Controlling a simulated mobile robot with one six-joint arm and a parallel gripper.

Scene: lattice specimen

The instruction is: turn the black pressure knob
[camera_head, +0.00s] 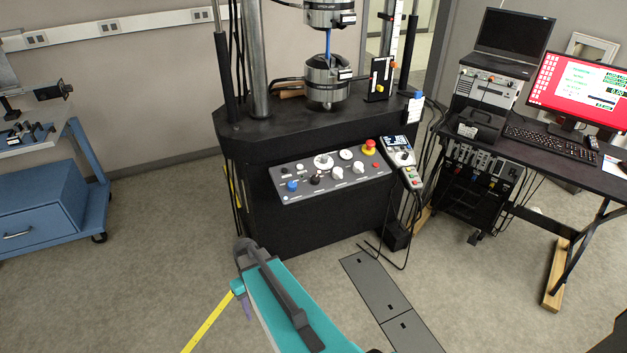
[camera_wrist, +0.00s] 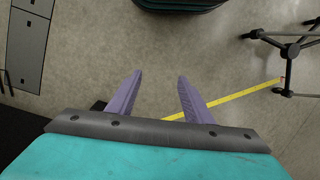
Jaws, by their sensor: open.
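The black pressure knob (camera_head: 315,180) appears to be the small dark knob on the grey control panel (camera_head: 345,187), between a blue knob (camera_head: 292,186) and a white knob (camera_head: 337,173). Its label is too small to read. My gripper (camera_wrist: 160,76) is open and empty in the wrist view, with two purple fingers apart over the floor. In the head view my gripper (camera_head: 247,308) is partly hidden by my arm. It is low in front of the machine, below and to the left of the panel, well apart from the knob. The wrist view does not show the knob.
A red emergency button (camera_head: 369,146) and a handheld controller (camera_head: 402,156) are at the panel's right. A blue cart (camera_head: 40,204) stands left and a computer desk (camera_head: 590,160) right. Yellow tape (camera_head: 208,322) marks the floor. Open floor lies in front of the machine.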

